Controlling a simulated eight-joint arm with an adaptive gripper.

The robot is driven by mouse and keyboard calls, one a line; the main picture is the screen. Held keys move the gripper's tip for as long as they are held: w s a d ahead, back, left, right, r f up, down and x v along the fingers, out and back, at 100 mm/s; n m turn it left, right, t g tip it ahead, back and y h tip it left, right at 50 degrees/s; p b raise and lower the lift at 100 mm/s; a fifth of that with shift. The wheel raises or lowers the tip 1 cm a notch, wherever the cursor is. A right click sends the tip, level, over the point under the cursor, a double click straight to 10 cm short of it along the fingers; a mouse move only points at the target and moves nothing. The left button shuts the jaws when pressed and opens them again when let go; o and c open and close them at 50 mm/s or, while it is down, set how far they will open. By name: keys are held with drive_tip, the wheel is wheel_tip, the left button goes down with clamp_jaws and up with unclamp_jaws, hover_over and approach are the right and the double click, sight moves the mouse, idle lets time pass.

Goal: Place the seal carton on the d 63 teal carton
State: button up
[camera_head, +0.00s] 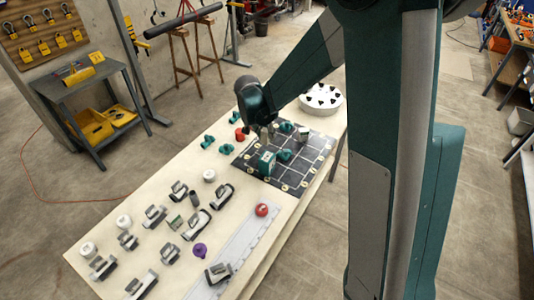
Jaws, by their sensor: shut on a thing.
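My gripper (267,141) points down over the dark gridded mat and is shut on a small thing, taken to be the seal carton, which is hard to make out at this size. A teal carton with a pale label (266,163) shows on the mat, just below the fingertips in the picture; I take it for the d 63 teal carton. I cannot tell whether the held thing touches it.
Teal fittings (285,155) lie on the gridded mat (297,178). A round white holder (321,98) stands at the table's far end. Grey clamps (197,224), a red ball-like part (262,210) and a purple part (199,250) occupy the near table.

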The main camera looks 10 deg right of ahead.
sight(267, 143)
drive_tip(key=shift+f, duration=2.55)
drive_tip(key=shift+f, duration=2.05)
drive_tip(key=shift+f+b, duration=0.2)
drive_tip(key=shift+b, duration=0.1)
drive_tip(key=o, duration=0.9)
drive_tip(key=shift+r, duration=0.25)
drive_tip(key=shift+p+v, duration=0.35)
drive_tip(key=shift+v, duration=5.6)
